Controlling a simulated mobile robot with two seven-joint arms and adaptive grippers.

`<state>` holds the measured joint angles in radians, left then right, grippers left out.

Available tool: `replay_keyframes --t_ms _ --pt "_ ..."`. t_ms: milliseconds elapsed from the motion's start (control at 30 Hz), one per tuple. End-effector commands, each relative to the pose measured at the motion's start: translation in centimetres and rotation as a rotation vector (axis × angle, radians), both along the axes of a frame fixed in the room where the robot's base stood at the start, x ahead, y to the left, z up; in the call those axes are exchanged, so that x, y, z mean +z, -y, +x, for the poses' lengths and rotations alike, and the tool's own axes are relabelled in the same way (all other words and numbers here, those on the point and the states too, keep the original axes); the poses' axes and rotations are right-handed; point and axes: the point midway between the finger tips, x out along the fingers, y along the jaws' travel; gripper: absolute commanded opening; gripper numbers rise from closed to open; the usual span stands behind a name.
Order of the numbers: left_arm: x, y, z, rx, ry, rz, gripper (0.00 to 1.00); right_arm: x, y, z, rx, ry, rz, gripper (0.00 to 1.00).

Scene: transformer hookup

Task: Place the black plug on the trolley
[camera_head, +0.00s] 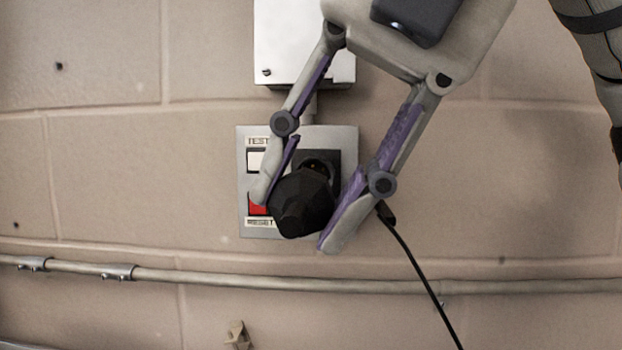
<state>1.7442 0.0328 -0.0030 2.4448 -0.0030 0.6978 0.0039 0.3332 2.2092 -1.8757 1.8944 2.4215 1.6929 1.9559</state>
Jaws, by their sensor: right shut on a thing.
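The black plug (302,203) is in front of the wall outlet panel, just below the dark square socket (325,160), and hides part of it. I cannot tell whether it still touches the socket. My right gripper (298,222) reaches down from the top and is shut on the plug, one finger on each side. A black cord (420,272) shows at the right of the gripper and runs down to the lower edge. My left gripper is not in view. The trolley is not in view.
The grey outlet panel (347,140) has a white test button (257,161) and a red reset button (257,206). A metal box (285,45) is above it. A conduit (220,281) runs along the block wall below. A small tan object (238,334) is at the bottom.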

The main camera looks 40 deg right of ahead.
Motion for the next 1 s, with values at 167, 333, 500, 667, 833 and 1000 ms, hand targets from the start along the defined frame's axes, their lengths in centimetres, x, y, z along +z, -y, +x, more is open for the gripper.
replay_keyframes --t_ms 167,333,500,667,833,1000 --pt "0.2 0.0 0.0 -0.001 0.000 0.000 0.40 0.1 1.4 1.2 -0.002 -0.001 0.003 0.00" --pt "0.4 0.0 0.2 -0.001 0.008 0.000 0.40 0.1 3.7 3.1 -0.002 -0.001 0.003 0.00" --pt "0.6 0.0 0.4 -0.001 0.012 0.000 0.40 0.1 4.9 4.2 0.000 0.001 0.001 0.00" --pt "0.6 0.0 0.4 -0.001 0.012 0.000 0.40 0.0 5.0 4.3 0.000 0.000 0.000 0.00" --pt "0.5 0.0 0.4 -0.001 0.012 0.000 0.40 0.0 4.9 4.2 0.000 0.000 0.000 0.00" --pt "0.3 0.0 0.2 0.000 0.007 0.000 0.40 0.0 4.0 3.5 0.001 0.001 -0.002 0.00"
